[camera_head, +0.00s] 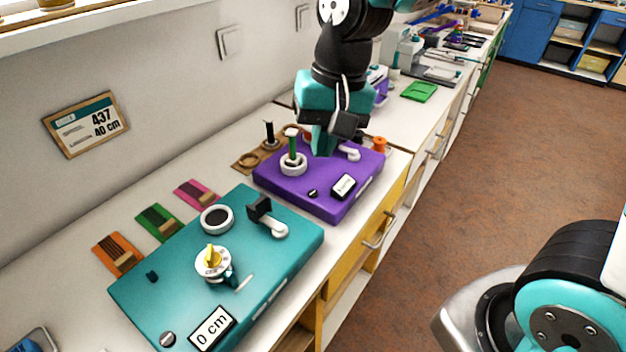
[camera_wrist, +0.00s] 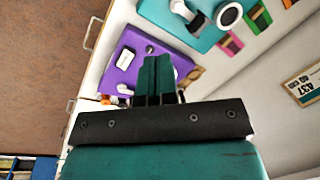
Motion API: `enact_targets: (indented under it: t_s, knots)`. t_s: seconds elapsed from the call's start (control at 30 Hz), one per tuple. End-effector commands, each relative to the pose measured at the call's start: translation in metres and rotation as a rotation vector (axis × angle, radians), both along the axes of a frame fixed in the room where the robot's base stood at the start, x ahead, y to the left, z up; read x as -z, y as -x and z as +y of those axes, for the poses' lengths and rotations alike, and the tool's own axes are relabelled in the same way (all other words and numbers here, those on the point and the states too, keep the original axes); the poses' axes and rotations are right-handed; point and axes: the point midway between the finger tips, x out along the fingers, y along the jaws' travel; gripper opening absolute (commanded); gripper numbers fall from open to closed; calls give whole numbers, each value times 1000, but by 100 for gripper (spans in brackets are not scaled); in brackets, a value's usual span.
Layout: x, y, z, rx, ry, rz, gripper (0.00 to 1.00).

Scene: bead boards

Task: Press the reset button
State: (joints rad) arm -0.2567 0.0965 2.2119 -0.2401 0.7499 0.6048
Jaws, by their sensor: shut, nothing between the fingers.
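A purple board (camera_head: 285,182) lies on the counter, with a green peg in a white ring, a white display (camera_head: 343,186), a small dark knob (camera_head: 312,193) and a white crank (camera_head: 349,153). A teal board (camera_head: 150,300) lies nearer, with a yellow-topped dial (camera_head: 212,258), a "0 cm" display (camera_head: 212,328), a black-centred white ring (camera_head: 216,218) and a small dark button-like piece (camera_head: 152,275). I cannot tell which part is the reset button. My gripper (camera_head: 322,148) is shut and empty over the purple board; its fingers (camera_wrist: 155,65) cover part of that board in the wrist view.
Pink (camera_head: 197,194), green (camera_head: 160,221) and orange (camera_head: 118,253) cards lie along the wall. A sign (camera_head: 86,124) hangs above them. An orange spool (camera_head: 379,145) stands beyond the purple board.

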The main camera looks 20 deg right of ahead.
Motion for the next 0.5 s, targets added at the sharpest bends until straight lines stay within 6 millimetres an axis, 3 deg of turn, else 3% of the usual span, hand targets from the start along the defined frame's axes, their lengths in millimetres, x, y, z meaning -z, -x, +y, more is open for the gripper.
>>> enact_targets:
  t_s: [0.03, 0.1, 0.2, 0.33, 0.5]
  knots:
    - [8, -27, -4, 140, 33, 32, 0]
    - [22, -57, -11, 334, 75, 60, 0]
    - [40, -89, -20, 559, 122, 83, 0]
    - [57, -113, -27, 740, 158, 93, 0]
    - [63, -120, -30, 808, 170, 95, 0]
